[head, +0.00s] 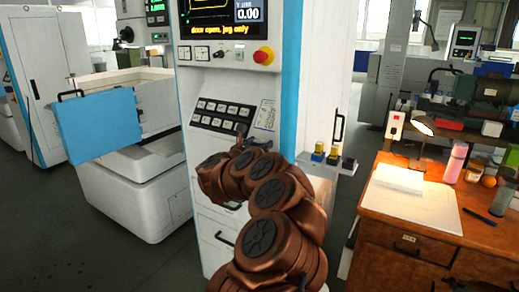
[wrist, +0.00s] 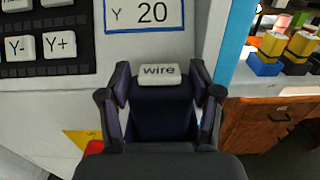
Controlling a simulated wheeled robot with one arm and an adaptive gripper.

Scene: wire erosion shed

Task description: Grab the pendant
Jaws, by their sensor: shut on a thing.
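My gripper (wrist: 159,76) has one finger on each side of a dark navy body with a white block marked "wire" at its far end. I take this to be the pendant (wrist: 160,108); it sits between the fingers and my gripper is shut on it. Its lower part is hidden by the gripper's own housing. In the head view my gripper (head: 241,132) is small, in front of the white machine cabinet just below its key panel. The pendant cannot be made out there.
The white cabinet (head: 200,225) stands close behind my gripper, with a key panel (head: 224,115) and a red stop button (head: 263,56). Yellow-topped blocks (head: 334,156) are to the right. A wooden desk (head: 390,228) with a lit lamp (head: 421,128) stands further right. Grey floor is clear at front left.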

